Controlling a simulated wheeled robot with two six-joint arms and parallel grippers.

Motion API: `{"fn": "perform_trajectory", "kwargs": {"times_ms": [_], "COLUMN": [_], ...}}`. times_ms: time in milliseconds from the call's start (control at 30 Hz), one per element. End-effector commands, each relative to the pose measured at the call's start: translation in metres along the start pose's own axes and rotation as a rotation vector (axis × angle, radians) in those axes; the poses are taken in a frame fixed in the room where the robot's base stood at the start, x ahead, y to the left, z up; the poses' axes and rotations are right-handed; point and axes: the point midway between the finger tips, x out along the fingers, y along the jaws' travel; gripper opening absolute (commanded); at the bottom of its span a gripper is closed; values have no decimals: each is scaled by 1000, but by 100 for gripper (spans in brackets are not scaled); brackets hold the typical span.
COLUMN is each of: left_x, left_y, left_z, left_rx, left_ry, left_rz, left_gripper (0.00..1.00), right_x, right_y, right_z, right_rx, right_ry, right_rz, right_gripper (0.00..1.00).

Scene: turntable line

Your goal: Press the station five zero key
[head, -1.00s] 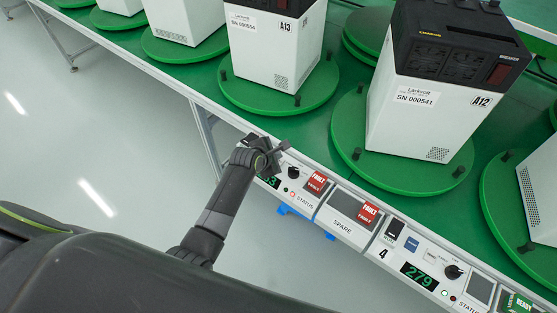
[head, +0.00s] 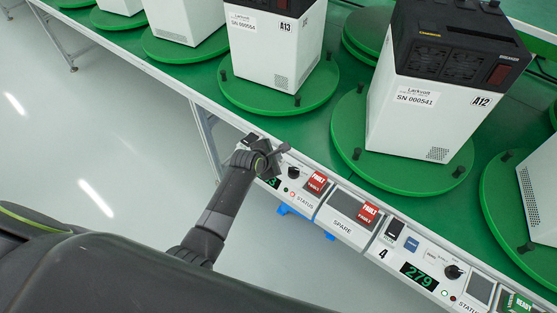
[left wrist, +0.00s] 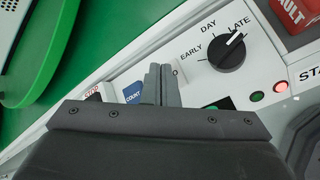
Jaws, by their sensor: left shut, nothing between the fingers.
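My left gripper (head: 278,152) is over the control strip at the table's front edge, at the panel left of the one marked 4. In the left wrist view its fingers (left wrist: 161,84) are shut and empty, pointing down at the panel. They stand between the blue COUNT key (left wrist: 133,92) and the shift knob (left wrist: 228,54). A pale key or label with only its last letter, O, showing (left wrist: 177,73) is mostly hidden behind them. I cannot tell whether the fingertips touch it. The panel's green-digit display (head: 272,182) is partly covered by the gripper. My right gripper is not in view.
A dark rocker (left wrist: 97,94) sits left of the COUNT key. A red FAULT flag (head: 317,182) and lit status lamp (left wrist: 281,86) are right of the knob. White units on green turntables (head: 262,98) stand behind. Station 4's panel has its own blue key (head: 411,244).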

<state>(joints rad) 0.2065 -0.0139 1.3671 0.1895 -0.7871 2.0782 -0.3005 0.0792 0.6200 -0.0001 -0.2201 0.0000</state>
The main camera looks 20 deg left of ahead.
Motion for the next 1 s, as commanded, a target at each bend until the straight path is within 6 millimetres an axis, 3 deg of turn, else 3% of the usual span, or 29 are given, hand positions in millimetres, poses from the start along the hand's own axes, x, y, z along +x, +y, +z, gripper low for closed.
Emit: {"fn": "perform_trajectory", "kwargs": {"times_ms": [1000], "left_x": [6], "left_y": [-4], "left_z": [-5], "left_rx": [0], "left_ry": [0], "left_rz": [0], "left_gripper": [0], "right_x": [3], "right_y": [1], "right_z": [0], "right_rx": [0], "right_ry": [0], "right_rz": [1], "right_gripper": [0]}}
